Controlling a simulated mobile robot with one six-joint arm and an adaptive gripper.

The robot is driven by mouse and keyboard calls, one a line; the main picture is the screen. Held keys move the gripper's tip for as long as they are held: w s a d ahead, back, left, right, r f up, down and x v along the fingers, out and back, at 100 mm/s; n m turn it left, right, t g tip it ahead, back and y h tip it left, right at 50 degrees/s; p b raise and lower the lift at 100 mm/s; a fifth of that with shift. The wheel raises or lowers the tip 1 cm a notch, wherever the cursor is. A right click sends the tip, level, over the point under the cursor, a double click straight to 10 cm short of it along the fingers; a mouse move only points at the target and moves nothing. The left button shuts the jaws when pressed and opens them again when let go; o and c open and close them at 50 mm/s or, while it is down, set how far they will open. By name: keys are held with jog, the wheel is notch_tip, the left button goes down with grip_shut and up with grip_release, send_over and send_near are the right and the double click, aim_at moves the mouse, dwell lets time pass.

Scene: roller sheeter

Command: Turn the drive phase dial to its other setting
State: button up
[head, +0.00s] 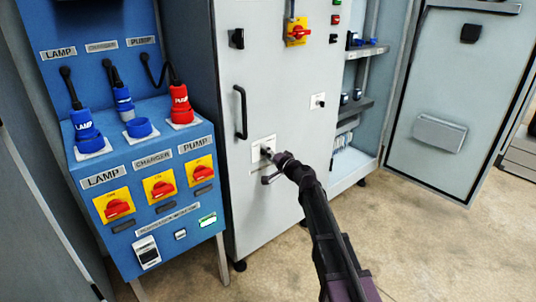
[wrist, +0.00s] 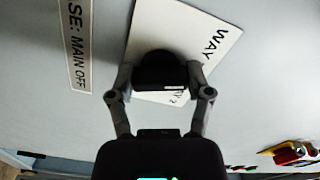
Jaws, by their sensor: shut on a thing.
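The drive phase dial (wrist: 160,68) is a black knob on a white plate (wrist: 190,25). In the wrist view the plate reads "WAY" at upper right, with a partly covered second marking below the knob. My gripper (wrist: 161,82) has its two fingers on either side of the knob, shut on it. The knob carries a small white mark on its near edge. In the head view my gripper (head: 272,158) reaches the white plate (head: 257,143) on the grey cabinet door; there it mostly hides the knob, and its setting cannot be read.
A label strip (wrist: 74,45) ending "SE: MAIN OFF" is beside the plate. A black door handle (head: 240,112) stands out up and left of my gripper. Another small dial (head: 317,101) and a red-yellow switch (head: 297,31) are higher. A blue socket panel (head: 120,255) stands left.

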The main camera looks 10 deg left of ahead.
jog(key=m, duration=0.5)
jog(key=shift+a+m, duration=0.1)
jog(key=shift+m, duration=0.3)
jog(key=m, duration=0.4)
jog(key=shift+m, duration=0.4)
jog(key=o, duration=1.1)
jog(key=shift+o, duration=0.2)
jog(key=v, duration=1.2)
jog(key=shift+s, duration=0.1)
